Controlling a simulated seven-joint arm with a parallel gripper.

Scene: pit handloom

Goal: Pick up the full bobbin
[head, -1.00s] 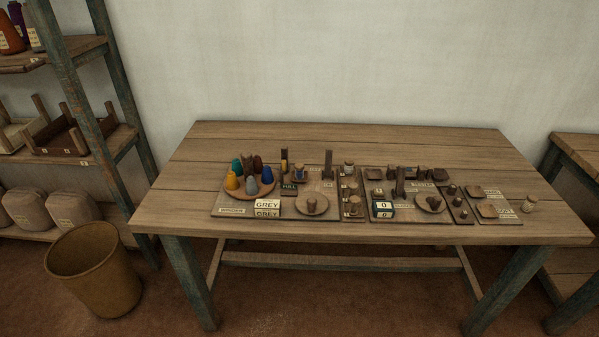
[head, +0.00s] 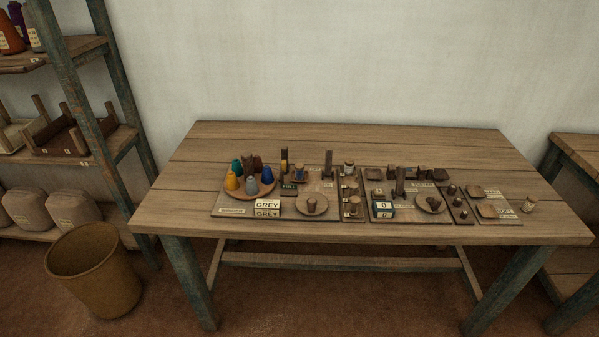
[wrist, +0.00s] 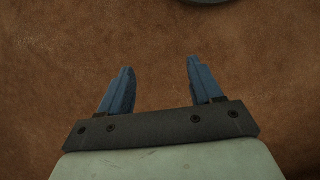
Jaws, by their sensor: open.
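My gripper (wrist: 158,65) is open and empty in the wrist view, its two blue fingers apart over bare brown floor. It does not show in the head view. A small sign reading FULL (head: 289,188) stands at the left part of the board on the table. Just behind it is a small brown and blue piece (head: 299,173), which may be the bobbin. It is too small to tell how much thread it carries. My gripper is away from all of these pieces.
Coloured cones sit on a round tray (head: 235,192) by the GREY sign (head: 267,204). Upright posts (head: 328,164) and several small wooden pieces crowd the boards. The wooden table (head: 400,140) is clear at the back. A bin (head: 95,270) and shelf stand left.

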